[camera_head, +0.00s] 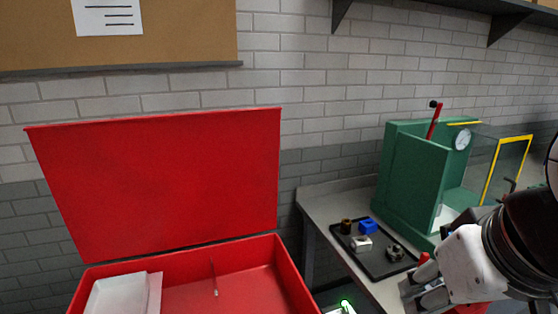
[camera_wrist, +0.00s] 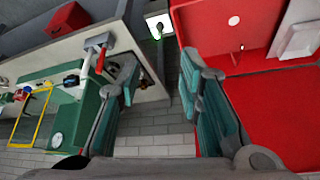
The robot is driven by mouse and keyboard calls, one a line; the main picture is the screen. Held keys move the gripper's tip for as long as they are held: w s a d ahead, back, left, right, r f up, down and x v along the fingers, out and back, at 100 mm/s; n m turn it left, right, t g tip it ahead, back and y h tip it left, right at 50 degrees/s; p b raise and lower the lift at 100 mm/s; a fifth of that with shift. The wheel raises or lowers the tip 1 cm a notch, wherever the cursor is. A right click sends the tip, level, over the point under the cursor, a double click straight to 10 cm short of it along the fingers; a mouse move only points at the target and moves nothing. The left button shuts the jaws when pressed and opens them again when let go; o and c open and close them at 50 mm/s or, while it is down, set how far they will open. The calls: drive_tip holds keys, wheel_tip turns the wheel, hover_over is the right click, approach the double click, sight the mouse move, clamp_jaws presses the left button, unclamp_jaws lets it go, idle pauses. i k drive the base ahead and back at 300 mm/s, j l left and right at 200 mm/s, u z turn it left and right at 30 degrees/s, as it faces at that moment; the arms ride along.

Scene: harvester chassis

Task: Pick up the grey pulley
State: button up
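A dark grey round part that looks like the grey pulley (camera_head: 395,252) lies at the near right of a black tray (camera_head: 376,262) on the grey table, in the head view. I cannot make out the pulley in the wrist view.
The tray also holds a blue part (camera_head: 367,226), a white part (camera_head: 361,243) and a brown cylinder (camera_head: 346,226). A green machine (camera_head: 410,170) with a red lever stands behind the tray. An open red box (camera_head: 285,268) stands left of the table (camera_head: 318,203).

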sight(395, 253)
drive_tip(key=i+l, duration=0.3)
drive_tip(key=l, duration=0.2)
drive_tip(key=i+l+z, duration=0.1)
drive_tip(key=i+l, duration=0.2)
drive_tip(key=l, duration=0.2)
drive_tip(key=i+l, duration=0.3)
drive_tip(key=l, duration=0.2)
drive_tip(key=z, duration=0.05)
